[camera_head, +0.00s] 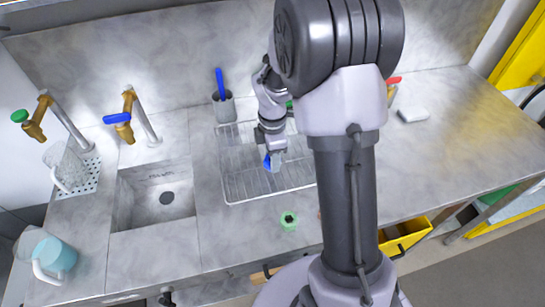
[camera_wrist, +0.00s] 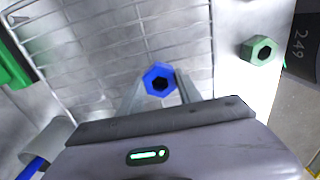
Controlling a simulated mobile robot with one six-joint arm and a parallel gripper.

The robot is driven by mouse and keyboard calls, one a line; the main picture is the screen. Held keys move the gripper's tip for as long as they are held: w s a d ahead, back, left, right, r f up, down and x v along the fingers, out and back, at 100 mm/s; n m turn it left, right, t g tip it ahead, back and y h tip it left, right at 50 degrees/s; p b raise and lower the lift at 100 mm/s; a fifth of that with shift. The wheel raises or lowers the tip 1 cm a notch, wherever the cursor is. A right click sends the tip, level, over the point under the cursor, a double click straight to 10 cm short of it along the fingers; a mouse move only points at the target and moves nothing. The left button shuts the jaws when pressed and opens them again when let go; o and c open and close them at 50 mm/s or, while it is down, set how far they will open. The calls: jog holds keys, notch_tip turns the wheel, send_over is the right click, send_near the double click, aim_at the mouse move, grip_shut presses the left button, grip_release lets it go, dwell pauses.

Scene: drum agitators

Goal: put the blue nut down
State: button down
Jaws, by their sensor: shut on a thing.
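The blue nut (camera_wrist: 159,80) is held between the two fingers of my gripper (camera_wrist: 160,92) in the wrist view, its dark hole facing the camera. In the head view the blue nut (camera_head: 267,161) shows as a small blue patch at the tip of my gripper (camera_head: 272,160). My gripper is over the wire rack (camera_head: 240,188) right of the sink. I cannot tell how high the nut is above the rack. My arm hides part of the rack's right side.
A green nut (camera_head: 289,220) lies on the counter in front of the rack. The sink (camera_head: 150,215) and two taps are at left. A grey cup (camera_head: 224,107) with a blue-handled tool stands behind the rack. A white block (camera_head: 412,114) lies at right. The right counter is mostly clear.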

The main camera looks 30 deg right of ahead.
jog(key=c, duration=0.8)
grip_release()
jog(key=shift+f, duration=0.1)
notch_tip(320, 180, up, 12)
jog(key=p, duration=0.4)
jog(key=s+a+r+m+t, duration=0.3)
jog(key=s+a+r+m, duration=0.5)
jog(key=r, duration=0.3)
jog(key=s+a+r+m+t, duration=0.1)
jog(key=s+m, duration=0.2)
jog(key=m, duration=0.1)
jog(key=s+a+r+m+t+y, duration=0.1)
jog(key=s+a+m, duration=0.1)
jog(key=s+m, duration=0.2)
jog(key=s+a+r+m+y, duration=0.1)
jog(key=s+a+m, duration=0.1)
jog(key=s+m, duration=0.2)
jog(key=shift+s+a+t, duration=0.1)
jog(key=shift+s+t, duration=0.1)
jog(key=shift+t, duration=0.2)
